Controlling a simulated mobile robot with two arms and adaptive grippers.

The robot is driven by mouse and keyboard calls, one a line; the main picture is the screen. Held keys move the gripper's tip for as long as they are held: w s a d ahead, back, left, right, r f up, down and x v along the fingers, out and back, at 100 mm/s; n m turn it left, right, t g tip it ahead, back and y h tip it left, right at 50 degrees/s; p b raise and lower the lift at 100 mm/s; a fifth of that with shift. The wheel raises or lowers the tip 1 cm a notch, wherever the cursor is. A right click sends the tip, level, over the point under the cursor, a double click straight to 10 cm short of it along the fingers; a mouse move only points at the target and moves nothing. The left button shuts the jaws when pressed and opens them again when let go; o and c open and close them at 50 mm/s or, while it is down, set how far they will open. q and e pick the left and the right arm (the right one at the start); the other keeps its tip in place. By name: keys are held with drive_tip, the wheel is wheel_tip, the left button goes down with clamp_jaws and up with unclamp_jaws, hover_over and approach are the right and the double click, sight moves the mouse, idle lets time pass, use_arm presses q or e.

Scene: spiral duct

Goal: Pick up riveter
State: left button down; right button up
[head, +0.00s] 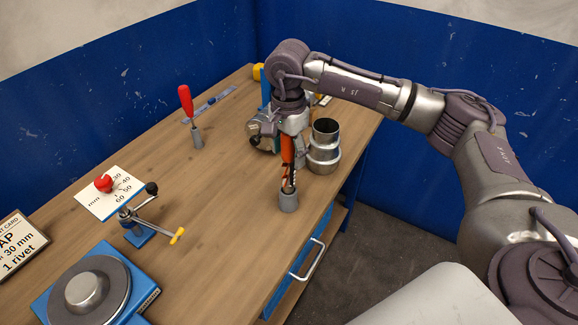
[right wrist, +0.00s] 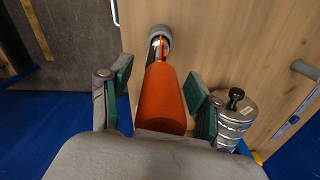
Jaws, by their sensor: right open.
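The riveter, an orange-handled tool (head: 288,150), stands upright in a small grey holder (head: 288,200) near the front edge of the workbench. In the right wrist view its orange handle (right wrist: 160,100) lies between my fingers, and its metal end goes into the holder (right wrist: 160,33). My right gripper (head: 288,135) points down over the handle; in the right wrist view its green-padded fingers (right wrist: 160,95) are spread on both sides, with a visible gap at least on the left. Part of the handle top is hidden by the gripper. My left gripper is not in view.
Stacked metal duct pieces (head: 324,150) stand close right of the riveter. A red-handled tool (head: 187,103) stands in another holder. A crank device (head: 145,215), a dial card (head: 100,198) and a blue turntable (head: 50,300) occupy the left. The bench middle (head: 220,200) is clear.

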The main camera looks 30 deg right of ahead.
clamp_jaws()
